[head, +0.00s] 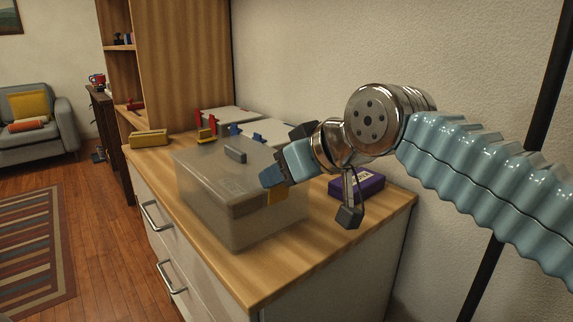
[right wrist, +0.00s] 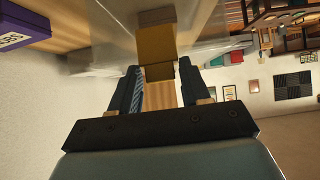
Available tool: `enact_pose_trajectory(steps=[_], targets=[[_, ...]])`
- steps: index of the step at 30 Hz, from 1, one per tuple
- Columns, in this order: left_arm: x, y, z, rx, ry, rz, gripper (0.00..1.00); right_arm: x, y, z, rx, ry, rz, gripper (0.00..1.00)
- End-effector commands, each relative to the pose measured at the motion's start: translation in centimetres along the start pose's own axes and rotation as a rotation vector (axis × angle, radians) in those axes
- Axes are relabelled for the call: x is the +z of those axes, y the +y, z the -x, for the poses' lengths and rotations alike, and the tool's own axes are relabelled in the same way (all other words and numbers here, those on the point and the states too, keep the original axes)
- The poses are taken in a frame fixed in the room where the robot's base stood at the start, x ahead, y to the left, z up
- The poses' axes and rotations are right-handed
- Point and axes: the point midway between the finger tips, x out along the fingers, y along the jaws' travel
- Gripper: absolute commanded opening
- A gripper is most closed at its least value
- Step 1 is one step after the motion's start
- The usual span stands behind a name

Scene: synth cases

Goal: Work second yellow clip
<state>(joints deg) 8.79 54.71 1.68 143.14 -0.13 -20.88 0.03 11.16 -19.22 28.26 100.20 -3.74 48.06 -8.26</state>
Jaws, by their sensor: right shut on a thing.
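A grey translucent case (head: 210,182) with a dark lid handle (head: 235,155) stands on the wooden counter. A yellow clip (head: 277,195) sits on its right side, partly covered by my right gripper (head: 273,176). In the right wrist view, the yellow clip (right wrist: 156,44) lies at the fingertips of my right gripper (right wrist: 160,76), which is shut on it. The case lid looks closed. From the head view I cannot tell whether the clip is latched. My left gripper is not in view.
A purple box (head: 360,182) lies on the counter right of the case. A yellow block-like object (head: 149,138) lies at the left edge. Behind the case are pale cases (head: 225,115) with red and blue clips. The counter's front corner is clear.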

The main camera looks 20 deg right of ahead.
Motion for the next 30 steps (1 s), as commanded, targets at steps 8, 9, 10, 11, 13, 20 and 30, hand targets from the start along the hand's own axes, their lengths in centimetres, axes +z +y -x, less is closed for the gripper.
enact_pose_trajectory(steps=[8,9,10,11,13,20,30], targets=[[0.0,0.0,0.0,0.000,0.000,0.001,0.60,0.0,0.0,0.0,-0.001,0.001,0.000,0.53],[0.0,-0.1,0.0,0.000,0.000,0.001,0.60,0.0,0.0,0.0,-0.001,0.001,0.000,0.59],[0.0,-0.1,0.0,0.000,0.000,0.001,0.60,0.0,0.0,0.0,-0.001,0.001,0.000,0.60],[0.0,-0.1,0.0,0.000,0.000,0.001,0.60,0.0,0.0,0.0,-0.001,0.001,0.000,0.60],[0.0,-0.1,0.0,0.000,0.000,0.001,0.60,0.0,0.0,0.0,-0.001,0.001,0.000,0.60],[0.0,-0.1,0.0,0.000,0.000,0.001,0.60,0.0,0.0,0.5,0.000,0.003,0.000,0.60],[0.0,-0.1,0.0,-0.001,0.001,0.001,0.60,-0.1,0.0,7.7,0.000,0.007,0.001,0.60]])
